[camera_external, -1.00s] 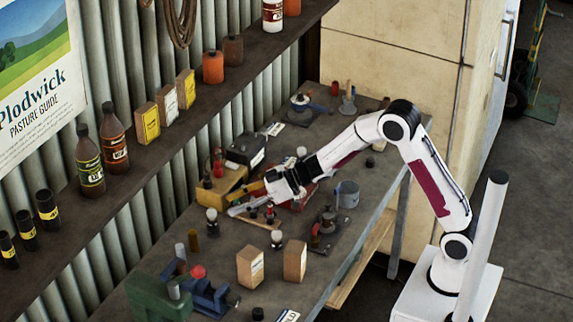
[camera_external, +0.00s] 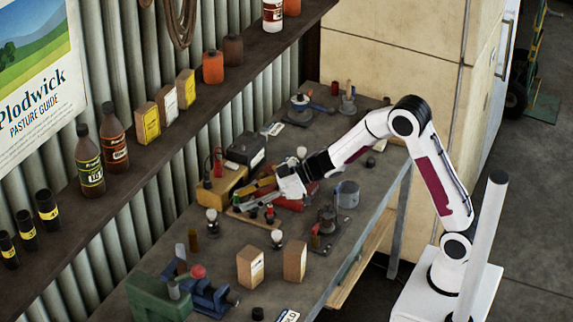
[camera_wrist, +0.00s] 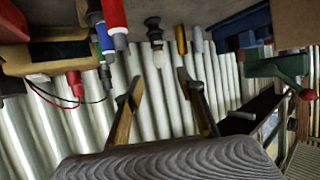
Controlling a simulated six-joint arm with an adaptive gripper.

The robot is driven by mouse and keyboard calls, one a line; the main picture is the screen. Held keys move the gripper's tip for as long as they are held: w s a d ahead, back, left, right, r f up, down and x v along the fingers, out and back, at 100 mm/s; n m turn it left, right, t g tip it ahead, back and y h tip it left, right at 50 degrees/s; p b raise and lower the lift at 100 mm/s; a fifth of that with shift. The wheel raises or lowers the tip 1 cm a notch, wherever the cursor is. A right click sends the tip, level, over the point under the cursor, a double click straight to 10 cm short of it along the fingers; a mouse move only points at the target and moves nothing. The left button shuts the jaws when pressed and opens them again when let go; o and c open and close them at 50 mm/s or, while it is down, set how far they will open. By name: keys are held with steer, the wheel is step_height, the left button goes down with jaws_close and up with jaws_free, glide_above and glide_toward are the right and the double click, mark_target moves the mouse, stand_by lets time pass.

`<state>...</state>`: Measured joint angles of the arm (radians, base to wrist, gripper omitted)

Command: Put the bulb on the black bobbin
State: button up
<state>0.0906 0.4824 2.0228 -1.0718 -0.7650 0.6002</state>
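A pale bulb (camera_external: 212,214) stands upright with a dark piece under it, left of my gripper. It also shows in the wrist view (camera_wrist: 158,59), below its dark base (camera_wrist: 153,28), since that view is upside down. My gripper (camera_external: 250,198) is open and empty, low over the bench and pointing toward the wall. In the wrist view its fingertips (camera_wrist: 159,74) are spread, with the bulb seen between and beyond them. A second white-topped piece (camera_external: 277,236) stands nearer the front. A short black cylinder (camera_external: 257,313) at the front may be the black bobbin; I cannot tell.
Two brown boxes (camera_external: 294,261), a blue vise (camera_external: 207,297) and a green tool (camera_external: 158,297) stand at the front. A yellow case (camera_external: 219,187) and black box (camera_external: 246,149) sit behind. A grey mug (camera_external: 347,194) is at the right. Bench space near the bulb is narrow.

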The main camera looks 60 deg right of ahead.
steer(key=s+d+r+m+t+h, duration=0.1)
steer(key=s+d+r+m+h, duration=0.25)
steer(key=d+r+h, duration=0.4)
steer(key=s+d+r+m+h, duration=0.1)
steer(key=s+d+r, duration=0.15)
steer(key=s, duration=0.25)
steer(key=s+d+r+m+h, duration=0.1)
steer(key=s+d+r, duration=0.1)
steer(key=s+d, duration=0.3)
steer(key=s+a+f+m+g+y, duration=0.1)
steer(key=s+a+f+g, duration=0.1)
steer(key=s, duration=1.2)
steer(key=s+a+f+g, duration=0.2)
steer(key=s+g, duration=0.2)
steer(key=s, duration=1)
steer(key=shift+s+a+f+m+y, duration=0.2)
steer(key=shift+s+a+m+y, duration=0.1)
steer(key=shift+m+y, duration=0.05)
